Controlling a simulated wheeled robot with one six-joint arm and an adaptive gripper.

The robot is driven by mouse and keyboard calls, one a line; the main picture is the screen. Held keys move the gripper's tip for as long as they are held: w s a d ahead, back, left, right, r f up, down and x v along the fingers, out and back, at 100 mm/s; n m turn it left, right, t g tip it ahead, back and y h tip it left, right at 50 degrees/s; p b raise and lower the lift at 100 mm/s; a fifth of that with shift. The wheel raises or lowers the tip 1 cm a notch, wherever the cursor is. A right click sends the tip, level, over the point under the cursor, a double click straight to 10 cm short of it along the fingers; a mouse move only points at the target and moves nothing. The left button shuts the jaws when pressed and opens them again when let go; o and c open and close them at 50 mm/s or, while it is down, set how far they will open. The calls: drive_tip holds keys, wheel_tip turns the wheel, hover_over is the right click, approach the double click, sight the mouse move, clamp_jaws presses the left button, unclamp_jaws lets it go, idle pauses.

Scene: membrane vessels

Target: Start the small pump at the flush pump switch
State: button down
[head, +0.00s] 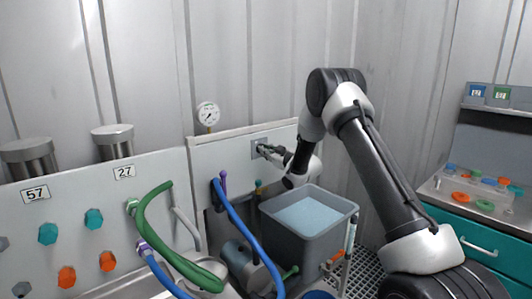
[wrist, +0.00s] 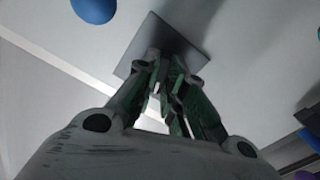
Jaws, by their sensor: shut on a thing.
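The flush pump switch shows as a grey square plate (head: 256,146) on the pale panel, above the grey tank. The plate also shows in the wrist view (wrist: 140,50), with the fingertips of my gripper (wrist: 168,62) against its middle. In the head view my gripper (head: 267,150) reaches the plate from the right. It is shut on the switch knob, which the fingers mostly hide; its turn position cannot be told. A grey cylindrical pump body (head: 236,257) sits low behind the hoses, partly hidden.
An open grey tank of water (head: 341,207) stands below my gripper. Green (head: 150,222) and blue (head: 241,226) hoses run at its left. A pressure gauge (head: 208,114) is above the panel. A teal-drawered bench (head: 478,240) with small coloured parts stands at the right.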

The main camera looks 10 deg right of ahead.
drive_tip(key=shift+m, duration=4.9)
drive_tip(key=shift+f, duration=0.1)
drive_tip(key=c, duration=1.5)
unclamp_jaws()
drive_tip(key=v, duration=1.2)
